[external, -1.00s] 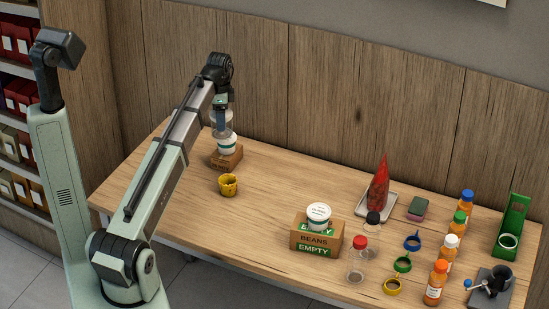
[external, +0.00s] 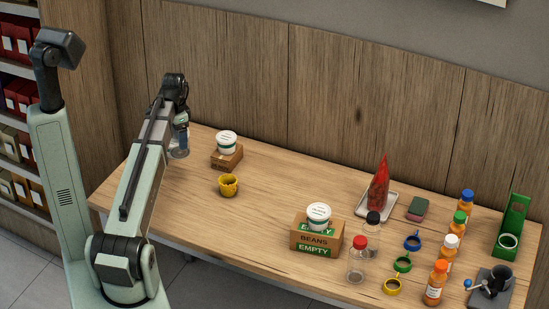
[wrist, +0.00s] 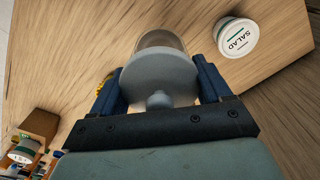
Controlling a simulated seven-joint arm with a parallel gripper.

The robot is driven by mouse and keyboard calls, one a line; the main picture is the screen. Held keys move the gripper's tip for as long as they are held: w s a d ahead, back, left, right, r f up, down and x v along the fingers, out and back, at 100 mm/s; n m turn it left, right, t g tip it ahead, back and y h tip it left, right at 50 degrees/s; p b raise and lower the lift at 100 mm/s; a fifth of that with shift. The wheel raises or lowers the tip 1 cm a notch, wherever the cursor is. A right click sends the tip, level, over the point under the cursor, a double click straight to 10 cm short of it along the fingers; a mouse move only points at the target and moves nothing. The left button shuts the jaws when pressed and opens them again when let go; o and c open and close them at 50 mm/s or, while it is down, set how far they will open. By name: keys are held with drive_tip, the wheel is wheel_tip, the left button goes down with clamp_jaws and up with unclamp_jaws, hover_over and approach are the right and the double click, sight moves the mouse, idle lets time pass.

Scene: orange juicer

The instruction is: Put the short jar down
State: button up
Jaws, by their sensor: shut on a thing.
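My gripper (external: 181,133) is at the back left of the table in the external view. In the wrist view its two blue fingers (wrist: 160,84) are shut on the jar, one on each side of its grey knobbed lid. The short jar (external: 178,153) is clear glass; its body (wrist: 162,40) shows beyond the lid in the wrist view. It hangs lid toward my palm, left of the small cardboard box. I cannot tell whether its base touches the table.
A white salad tub (external: 227,142) stands on a small cardboard box (external: 226,161) just right of the jar. A yellow cup (external: 228,185) stands in front. A beans box (external: 315,241), bottles and rings occupy the right side. The table's middle is clear.

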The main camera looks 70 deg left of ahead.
drive_tip(key=shift+f, duration=5.1)
drive_tip(key=shift+f, duration=0.1)
drive_tip(key=o, duration=1.1)
drive_tip(key=shift+o, duration=0.2)
wheel_tip(320, 180, up, 12)
drive_tip(key=shift+r, duration=0.15)
